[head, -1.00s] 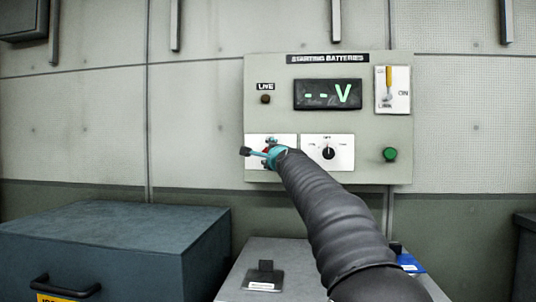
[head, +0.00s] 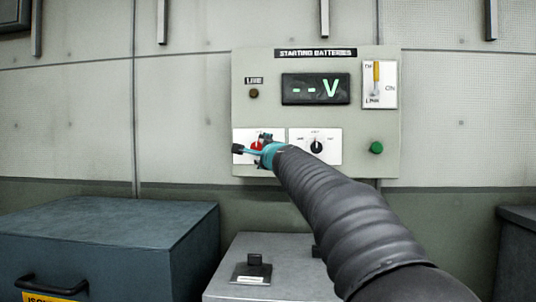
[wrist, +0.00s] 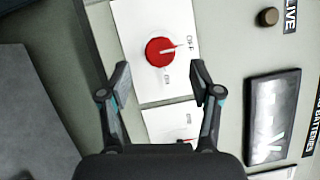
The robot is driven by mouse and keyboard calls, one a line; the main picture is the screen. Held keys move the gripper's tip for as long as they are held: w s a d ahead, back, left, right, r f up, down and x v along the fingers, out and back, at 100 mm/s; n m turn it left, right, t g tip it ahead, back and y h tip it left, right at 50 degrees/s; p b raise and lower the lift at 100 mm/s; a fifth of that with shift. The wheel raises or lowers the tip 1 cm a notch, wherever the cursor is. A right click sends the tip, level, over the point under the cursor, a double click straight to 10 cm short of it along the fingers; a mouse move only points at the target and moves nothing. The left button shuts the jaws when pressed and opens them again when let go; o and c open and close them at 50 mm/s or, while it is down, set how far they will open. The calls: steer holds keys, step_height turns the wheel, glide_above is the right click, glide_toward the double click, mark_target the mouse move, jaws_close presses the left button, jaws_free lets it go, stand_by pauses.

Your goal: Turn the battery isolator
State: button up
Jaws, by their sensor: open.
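The battery isolator is a round red knob (wrist: 160,51) with a pale pointer on a white plate (wrist: 128,20). In the wrist view the pointer is directed toward the "OFF" mark, with "ON" printed at another side. In the head view the red knob (head: 257,146) shows partly behind my gripper, at the panel's lower left. My gripper (wrist: 160,82) is open and empty in front of the panel, its fingertips spread to either side below the knob in the wrist view. I see no contact with the knob.
The "STARTING BATTERIES" panel (head: 240,110) also carries a display (head: 315,89) reading "-- V", a black rotary selector (head: 316,146), a green button (head: 376,147), a yellow-handled switch (head: 376,75) and a dark lamp (head: 254,94). Grey-blue boxes (head: 130,230) stand below.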

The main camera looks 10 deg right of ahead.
steer(key=s, duration=0.6)
steer(key=shift+d+f, duration=0.15)
steer(key=shift+d, duration=0.1)
steer(key=s+a+f+n+g+y, duration=0.2)
steer(key=s+a+f+n+g, duration=0.3)
steer(key=s+f, duration=0.45)
steer(key=s+a+f+n+g+y, duration=0.1)
steer(key=s+a+f+n+g, duration=0.15)
steer(key=s+f+n, duration=0.75)
steer(key=s+d+f+n+g+h, duration=0.2)
steer(key=s+d+f, duration=0.1)
steer(key=s+f, duration=0.7)
steer(key=s+d+f+n+g+h, duration=0.2)
steer(key=s+d+f+g, duration=0.1)
steer(key=s+f, duration=0.6)
steer(key=s, duration=0.2)
steer(key=shift+s+f+g, duration=0.3)
steer(key=shift+f+g, duration=0.05)
steer(key=shift+f, duration=0.05)
steer(key=shift+d, duration=0.1)
